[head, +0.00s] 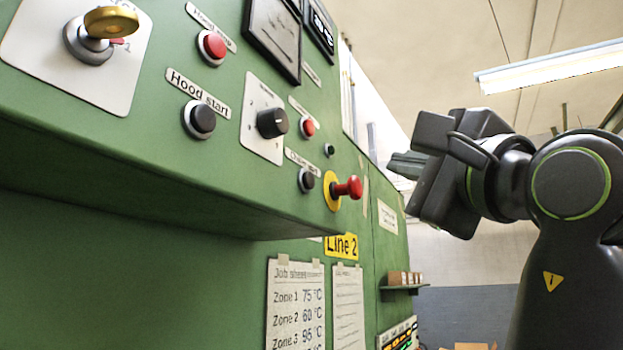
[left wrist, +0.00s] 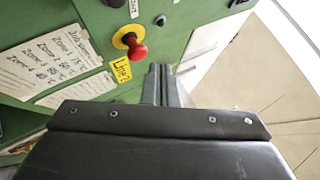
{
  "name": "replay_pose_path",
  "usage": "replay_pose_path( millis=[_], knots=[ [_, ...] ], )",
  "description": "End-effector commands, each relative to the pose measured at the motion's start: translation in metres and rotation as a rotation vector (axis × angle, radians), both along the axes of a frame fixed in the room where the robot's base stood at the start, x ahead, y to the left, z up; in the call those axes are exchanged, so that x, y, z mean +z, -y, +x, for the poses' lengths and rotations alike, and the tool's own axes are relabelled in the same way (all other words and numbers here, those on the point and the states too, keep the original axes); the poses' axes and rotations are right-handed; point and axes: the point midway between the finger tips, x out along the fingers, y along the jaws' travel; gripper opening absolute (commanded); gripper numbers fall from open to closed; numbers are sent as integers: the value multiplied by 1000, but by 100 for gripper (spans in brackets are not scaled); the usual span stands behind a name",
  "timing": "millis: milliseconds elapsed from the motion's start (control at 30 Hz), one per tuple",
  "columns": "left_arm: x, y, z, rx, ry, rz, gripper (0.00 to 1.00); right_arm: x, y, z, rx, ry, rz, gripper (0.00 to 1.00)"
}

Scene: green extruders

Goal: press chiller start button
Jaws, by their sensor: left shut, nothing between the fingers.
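The chiller start button (head: 306,180) is a round black push button on the green panel in the head view, under a small white label (head: 302,162). A black button at the top edge of the left wrist view (left wrist: 115,2) appears to be the same one, partly cut off. My left gripper (head: 393,166) is to the right of it, apart from the panel face. In the left wrist view its fingers (left wrist: 160,68) are together and empty, pointing toward the panel, below and right of the button.
A red emergency stop on a yellow plate (head: 347,188) juts out right beside the button. A black knob (head: 272,123), a red button (head: 308,127) and a small black stud (head: 329,150) are above. A shelf with boxes (head: 404,279) is lower right.

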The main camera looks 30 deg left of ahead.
Motion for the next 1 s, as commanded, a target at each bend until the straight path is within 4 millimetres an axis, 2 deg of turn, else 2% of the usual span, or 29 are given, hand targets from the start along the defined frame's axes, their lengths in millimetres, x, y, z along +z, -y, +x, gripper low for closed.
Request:
replay_pose_path(
  millis=[233, 367, 800, 1000],
  knots=[
    [0, -1, 1, 0, 0, 0, 0, 0, 0, 0, 0, 0, 0, 0],
    [0, -10, 1, 1, 1, -1, 0, -1, 1, 0, 0, 0, -1, 0],
    [-1, -69, 3, 2, 2, -1, 0, -6, 3, 0, 1, 0, -3, 0],
    [-1, -84, 4, 0, 1, -1, 0, -8, 3, 0, 1, 0, -3, 0]
  ],
)
